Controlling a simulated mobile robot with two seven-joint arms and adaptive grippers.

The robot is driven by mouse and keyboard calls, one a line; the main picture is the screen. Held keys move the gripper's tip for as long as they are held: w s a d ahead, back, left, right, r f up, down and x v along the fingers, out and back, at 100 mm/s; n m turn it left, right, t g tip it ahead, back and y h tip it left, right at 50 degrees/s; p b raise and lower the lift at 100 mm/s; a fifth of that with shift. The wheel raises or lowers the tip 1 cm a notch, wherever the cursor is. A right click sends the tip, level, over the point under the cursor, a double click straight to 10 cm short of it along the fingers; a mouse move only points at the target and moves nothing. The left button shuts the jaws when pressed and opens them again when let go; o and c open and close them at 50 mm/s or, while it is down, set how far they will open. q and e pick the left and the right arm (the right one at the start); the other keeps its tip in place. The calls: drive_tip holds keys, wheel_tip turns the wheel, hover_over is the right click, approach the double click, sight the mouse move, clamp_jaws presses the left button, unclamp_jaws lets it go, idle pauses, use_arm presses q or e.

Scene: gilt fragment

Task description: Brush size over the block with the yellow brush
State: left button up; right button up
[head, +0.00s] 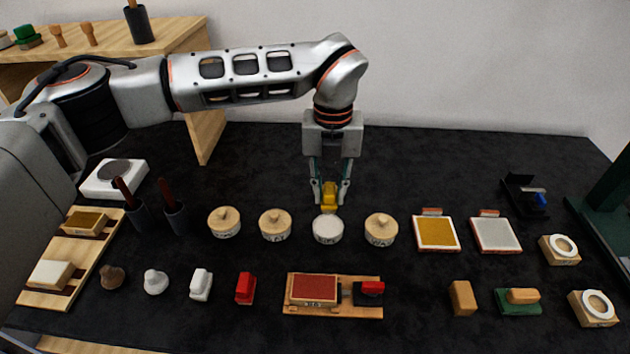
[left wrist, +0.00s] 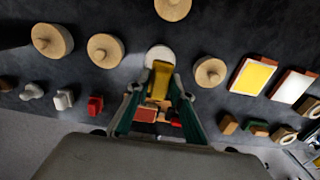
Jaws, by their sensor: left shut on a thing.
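My left gripper (head: 329,190) is shut on the yellow brush (head: 329,197), which points down over an open pot (head: 328,231) with a white content or top. I cannot tell whether the brush touches it. In the left wrist view the yellow brush (left wrist: 160,80) sits between the fingers of the gripper (left wrist: 157,98), with the white pot (left wrist: 158,52) just beyond it. A block with a red top (head: 313,289) lies on a wooden board (head: 332,310) in front of the pots; it is partly hidden in the left wrist view. My right gripper is not in view.
Lidded pots (head: 275,225) (head: 381,230) flank the open pot. A round wooden piece (left wrist: 172,8) lies beyond it. A yellow tray (head: 436,233) and a white tray (head: 496,235) stand right. Small brushes or stamps, including a red one (head: 245,289), line the front left.

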use_arm(q)
drive_tip(key=shift+d+f+b, duration=0.1)
drive_tip(key=shift+f+b, duration=0.35)
drive_tip(key=shift+f, duration=0.4)
drive_tip(key=shift+f+b, duration=1.2)
drive_tip(key=shift+f, duration=0.95)
drive_tip(key=shift+f, duration=0.55)
drive_tip(key=shift+f, duration=0.1)
drive_tip(key=shift+r+p, duration=1.8)
drive_tip(key=shift+r, duration=1.8)
drive_tip(key=shift+s, duration=0.1)
